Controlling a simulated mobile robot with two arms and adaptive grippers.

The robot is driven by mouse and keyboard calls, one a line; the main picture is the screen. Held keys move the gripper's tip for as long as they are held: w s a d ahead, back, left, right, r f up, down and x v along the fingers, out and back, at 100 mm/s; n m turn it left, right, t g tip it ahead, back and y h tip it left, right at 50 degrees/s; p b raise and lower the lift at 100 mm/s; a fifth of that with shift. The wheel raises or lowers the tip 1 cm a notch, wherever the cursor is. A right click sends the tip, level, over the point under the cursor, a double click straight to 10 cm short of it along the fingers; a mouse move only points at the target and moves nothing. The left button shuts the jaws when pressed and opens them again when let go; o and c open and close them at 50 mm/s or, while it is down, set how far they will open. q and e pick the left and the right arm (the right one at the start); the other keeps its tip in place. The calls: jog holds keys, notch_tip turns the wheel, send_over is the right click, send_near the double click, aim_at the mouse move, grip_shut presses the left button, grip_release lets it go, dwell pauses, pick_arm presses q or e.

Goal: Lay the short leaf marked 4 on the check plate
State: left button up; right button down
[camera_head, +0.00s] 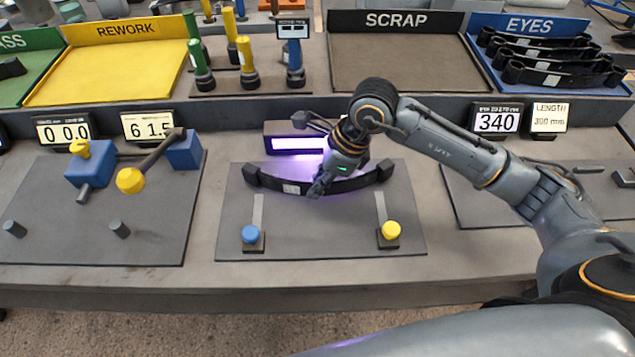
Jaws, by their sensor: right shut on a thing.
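A dark curved leaf (347,187) with a small white label lies across the grey plate (320,235) in the middle of the bench, in the head view. The number on its label is too small to read. Both ends of the leaf curve toward the back. My right gripper (320,187) comes in from the right and is shut on the leaf near its middle, just right of the label. I cannot tell whether the leaf rests on the plate or is held slightly above it. My left gripper is not in view.
A lit purple lamp box (297,143) stands behind the leaf. A blue knob (250,233) and a yellow knob (390,230) sit at the plate's front. A blue fixture (90,165) stands left. SCRAP tray (395,70) is empty; EYES tray (530,22) holds several leaves.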

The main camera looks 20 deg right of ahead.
jog(key=shift+b, duration=0.3)
dwell(0.5)
jog(key=shift+w+d+r, duration=0.1)
jog(key=shift+w+d, duration=0.05)
jog(key=shift+w, duration=0.4)
dwell(1.3)
jog(key=shift+f+b, duration=0.2)
jog(key=shift+b, duration=0.2)
jog(key=c, duration=1.4)
grip_release()
jog(key=shift+o, duration=0.4)
jog(key=shift+s+f, duration=0.1)
jog(key=shift+f, duration=0.05)
jog(key=o, duration=0.4)
notch_tip(320, 180, up, 8)
jog(key=p, duration=0.4)
